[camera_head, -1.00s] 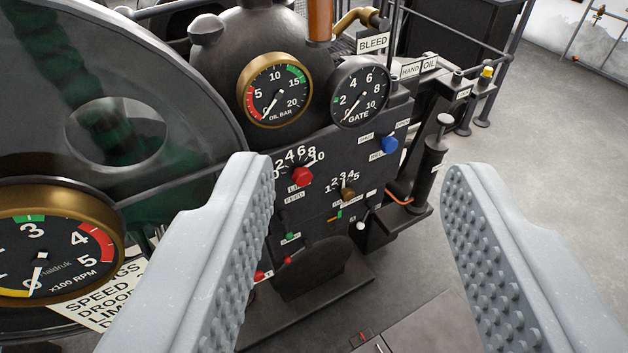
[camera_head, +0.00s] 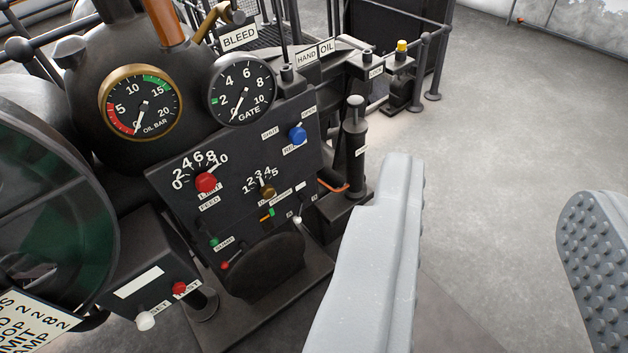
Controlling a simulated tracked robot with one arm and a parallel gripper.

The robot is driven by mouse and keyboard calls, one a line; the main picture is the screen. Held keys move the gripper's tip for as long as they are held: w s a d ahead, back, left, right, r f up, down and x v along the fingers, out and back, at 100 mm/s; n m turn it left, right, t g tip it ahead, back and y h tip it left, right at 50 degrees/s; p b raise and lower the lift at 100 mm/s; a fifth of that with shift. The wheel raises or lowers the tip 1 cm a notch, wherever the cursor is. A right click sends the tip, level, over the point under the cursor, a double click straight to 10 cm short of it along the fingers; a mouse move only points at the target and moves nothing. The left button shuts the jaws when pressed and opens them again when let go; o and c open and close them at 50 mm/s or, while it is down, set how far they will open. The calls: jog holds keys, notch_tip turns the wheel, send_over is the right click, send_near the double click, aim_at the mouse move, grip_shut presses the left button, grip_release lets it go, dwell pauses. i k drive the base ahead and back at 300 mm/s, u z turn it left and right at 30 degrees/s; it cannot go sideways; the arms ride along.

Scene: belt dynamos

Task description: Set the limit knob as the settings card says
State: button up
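The red knob (camera_head: 205,182) sits on the dark control panel under a white 0-to-10 scale. The tag under it seems to read LIMIT, partly hidden, with a FEED tag below. Its pointer seems to aim at upper right, near the 10. The settings card (camera_head: 35,320) is cut off at the lower left; line ends like OOP, MIT and AMP show with figures that I cannot read surely. My gripper (camera_head: 495,190) is wide open and empty, right of the panel and nearer the camera, apart from the knob.
A brass knob (camera_head: 268,191) with a 1-to-5 scale and a blue knob (camera_head: 297,134) share the panel. Above are the OIL BAR gauge (camera_head: 141,103) and GATE gauge (camera_head: 242,90). A dark upright pump (camera_head: 354,150) stands right of the panel. The floor at right is clear.

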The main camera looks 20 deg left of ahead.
aim_at(205, 183)
jog(key=z, duration=1.25)
jog(key=k, duration=1)
jog(key=u, duration=0.85)
jog(key=i, duration=1)
jog(key=z, duration=0.05)
